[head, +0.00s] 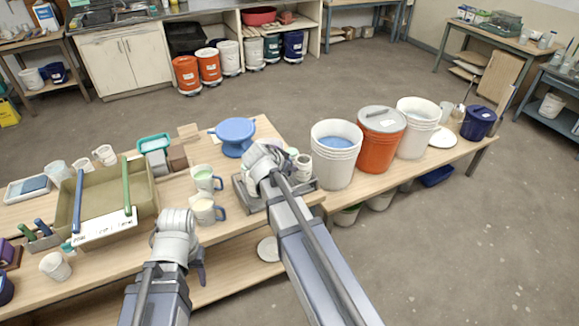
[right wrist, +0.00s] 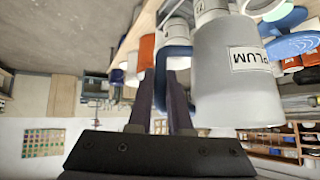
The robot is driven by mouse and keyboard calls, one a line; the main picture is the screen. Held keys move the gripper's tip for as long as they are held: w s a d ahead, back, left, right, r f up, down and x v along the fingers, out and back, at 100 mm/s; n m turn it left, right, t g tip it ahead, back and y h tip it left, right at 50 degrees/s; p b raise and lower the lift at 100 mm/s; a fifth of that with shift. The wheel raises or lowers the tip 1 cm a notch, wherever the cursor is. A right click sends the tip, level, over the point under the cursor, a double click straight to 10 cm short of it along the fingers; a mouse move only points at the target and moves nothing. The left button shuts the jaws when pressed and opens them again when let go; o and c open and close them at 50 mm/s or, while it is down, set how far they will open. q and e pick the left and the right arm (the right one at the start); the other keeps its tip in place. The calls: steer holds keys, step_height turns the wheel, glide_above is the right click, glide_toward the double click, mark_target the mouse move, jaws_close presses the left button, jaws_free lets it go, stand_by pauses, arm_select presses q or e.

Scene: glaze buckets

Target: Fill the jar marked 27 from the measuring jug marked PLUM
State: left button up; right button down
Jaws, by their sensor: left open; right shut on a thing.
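In the right wrist view, my right gripper (right wrist: 165,110) is shut on the blue handle of the grey-white measuring jug marked PLUM (right wrist: 235,90). That view is upside down, so the jug looks about upright. A pale jar (right wrist: 211,8) shows beyond its base, close to it in the picture. In the head view my right wrist hides most of the jug. Small pale jars (head: 303,168) stand around a grey tray (head: 283,206) by that wrist. No 27 is readable, so I cannot tell which jar is marked 27. My left gripper (head: 199,262) is open and empty near the table's front edge.
Two blue-handled jugs (head: 204,179) (head: 206,211), the upper with green contents, stand left of the tray. A blue banding wheel (head: 235,132) stands behind. White buckets (head: 333,165) and an orange bucket (head: 380,142) stand right. A tan bin (head: 147,207) is at left.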

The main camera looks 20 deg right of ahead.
steer(key=shift+f+b, duration=1.8)
steer(key=shift+f, duration=0.25)
steer(key=shift+r+p, duration=0.75)
step_height(320, 180, up, 2)
steer(key=shift+s+d+r+n+g+h+p, duration=0.15)
steer(key=shift+n+g+h+p, duration=0.45)
steer(key=shift+g+p, duration=0.45)
steer(key=shift+f+g+b, duration=0.25)
steer(key=shift+f+b, duration=0.45)
steer(key=shift+b, duration=0.1)
steer(key=shift+s+r+n, duration=0.1)
steer(key=shift+n, duration=0.2)
